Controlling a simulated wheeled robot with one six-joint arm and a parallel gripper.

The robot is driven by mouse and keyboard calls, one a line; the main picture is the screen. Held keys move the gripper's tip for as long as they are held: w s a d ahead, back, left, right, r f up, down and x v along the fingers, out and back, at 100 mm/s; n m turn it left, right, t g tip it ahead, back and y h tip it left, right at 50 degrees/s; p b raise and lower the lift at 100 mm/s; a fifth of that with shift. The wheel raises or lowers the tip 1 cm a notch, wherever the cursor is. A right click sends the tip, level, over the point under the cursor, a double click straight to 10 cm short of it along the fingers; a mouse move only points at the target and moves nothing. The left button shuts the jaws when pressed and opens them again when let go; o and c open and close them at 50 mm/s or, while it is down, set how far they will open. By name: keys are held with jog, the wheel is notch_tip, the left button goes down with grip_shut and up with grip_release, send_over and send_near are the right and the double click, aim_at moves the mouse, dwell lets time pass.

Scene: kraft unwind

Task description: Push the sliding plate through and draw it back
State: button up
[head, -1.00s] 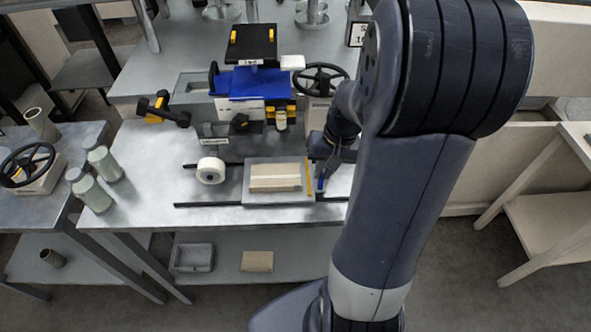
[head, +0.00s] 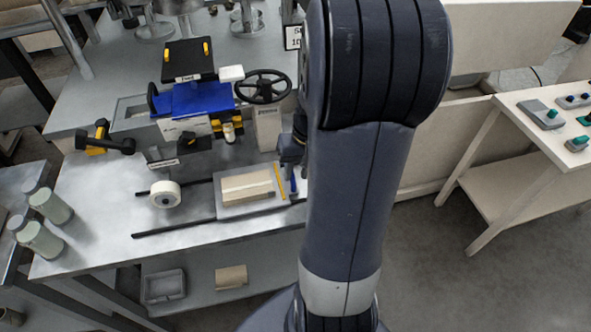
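The sliding plate (head: 229,206) is a grey sheet lying across two dark rails on the workbench. A tan block (head: 247,187) lies on it, and a yellow strip (head: 280,181) runs along its right edge. My gripper (head: 292,183) is low at the plate's right edge, beside the yellow strip. Blue shows at its fingertips. My arm hides part of the gripper, so finger opening and any contact with the plate are unclear.
A white roll (head: 166,194) stands left of the plate near the rails' left part. Behind are a blue-topped machine (head: 200,98) and a black handwheel (head: 262,87). Green-grey canisters (head: 47,205) stand at left. The front rail (head: 170,228) is bare left of the plate.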

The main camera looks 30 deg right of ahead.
jog(key=shift+o, duration=0.4)
jog(key=shift+r, duration=0.1)
notch_tip(320, 180, up, 10)
jog(key=d, duration=0.1)
jog(key=shift+s+d+r, duration=0.2)
jog(key=shift+s+d, duration=0.15)
jog(key=shift+d, duration=0.05)
jog(key=shift+f, duration=0.1)
jog(key=f, duration=0.3)
jog(key=a+f, duration=0.1)
jog(key=f, duration=0.2)
jog(key=a+f, duration=0.1)
jog(key=f, duration=0.3)
jog(key=shift+w+f, duration=0.1)
jog(key=shift+w, duration=0.25)
jog(key=shift+w+a+f, duration=0.1)
jog(key=shift+a+f, duration=0.1)
jog(key=shift+a, duration=0.05)
jog(key=shift+w+a, duration=0.2)
jog(key=shift+a, duration=0.3)
jog(key=shift+s+r, duration=0.15)
